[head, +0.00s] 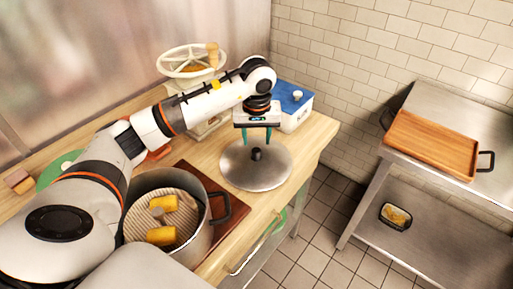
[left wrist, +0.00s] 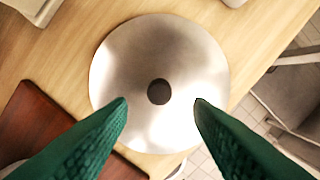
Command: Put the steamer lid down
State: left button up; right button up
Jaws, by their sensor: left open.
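The steamer lid (head: 238,174) is a round metal disc with a dark knob. It lies on the wooden counter to the right of the pot, and it also shows in the left wrist view (left wrist: 195,75). My left gripper (head: 257,143) is above the lid, with its green fingers pointing down. In the left wrist view the gripper (left wrist: 160,108) is open, with its fingertips apart on either side of the knob and nothing between them. The steamer pot (head: 205,240) is uncovered, with yellow pieces on a perforated insert. My right gripper is not in view.
A dark red board (head: 236,209) lies under the pot, close to the lid. A blue-topped white box (head: 292,105) and a machine with a handwheel (head: 190,58) stand behind. A wooden tray (head: 432,143) is on the steel table at right, across a floor gap.

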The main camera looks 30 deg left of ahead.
pick_arm(q)
notch_tip(320, 180, up, 7)
jog(key=b, duration=0.1)
jog(key=shift+s+d, duration=0.25)
jog(key=shift+s, duration=0.1)
